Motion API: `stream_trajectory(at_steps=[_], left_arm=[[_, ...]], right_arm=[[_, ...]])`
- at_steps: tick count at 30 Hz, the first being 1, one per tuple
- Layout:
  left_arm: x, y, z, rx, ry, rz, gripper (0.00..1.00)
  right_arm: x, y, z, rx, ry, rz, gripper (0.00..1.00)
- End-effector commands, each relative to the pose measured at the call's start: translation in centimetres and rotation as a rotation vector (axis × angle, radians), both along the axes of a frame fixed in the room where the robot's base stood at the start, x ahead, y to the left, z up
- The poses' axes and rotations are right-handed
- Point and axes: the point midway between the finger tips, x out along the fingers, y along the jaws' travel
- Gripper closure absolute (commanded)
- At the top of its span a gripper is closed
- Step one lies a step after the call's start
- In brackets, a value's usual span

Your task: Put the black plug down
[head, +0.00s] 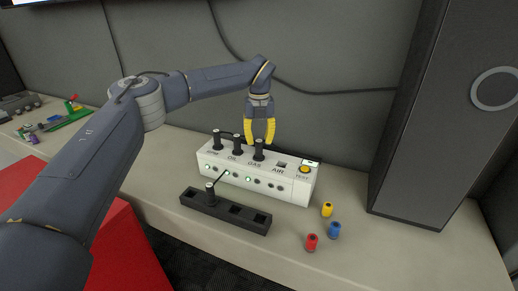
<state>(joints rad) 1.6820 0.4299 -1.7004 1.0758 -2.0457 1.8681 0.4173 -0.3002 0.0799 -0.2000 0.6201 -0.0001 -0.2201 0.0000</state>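My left gripper (260,143) has yellow fingers and points down over the white panel box (300,189). Its fingers are apart, with a black plug (259,150) standing upright in the GAS position between and just below the tips. I see no clear contact with it. Two more black plugs stand in the box to the left, one at OIL (238,144) and one at the leftmost position (217,141). The AIR socket (281,165) is empty. My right gripper is not in view.
A yellow (327,209), a blue (333,231) and a red (311,242) small cylinder stand on the bench right of the holder. A tall dark cabinet (425,130) stands at the right. A grey padded wall (330,60) rises behind the box.

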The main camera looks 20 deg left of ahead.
Motion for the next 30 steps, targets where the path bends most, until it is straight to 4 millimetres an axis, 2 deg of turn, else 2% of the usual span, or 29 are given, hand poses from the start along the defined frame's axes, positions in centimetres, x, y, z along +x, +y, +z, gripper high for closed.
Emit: stream_trajectory(at_steps=[1,6,12,18,30], left_arm=[[0.0,0.0,1.1,0.001,-0.003,0.0,0.68],[0.0,0.0,3.8,0.001,-0.002,0.0,0.68],[0.0,0.0,5.9,0.001,-0.001,0.0,0.68],[-0.1,0.0,6.8,0.001,0.0,0.0,0.68],[-0.1,0.0,6.9,0.001,0.0,-0.001,0.68]], right_arm=[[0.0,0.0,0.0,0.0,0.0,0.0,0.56],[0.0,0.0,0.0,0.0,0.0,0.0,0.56],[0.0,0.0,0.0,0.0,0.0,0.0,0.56],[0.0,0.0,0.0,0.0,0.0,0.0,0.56],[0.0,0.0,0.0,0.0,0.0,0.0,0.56]])
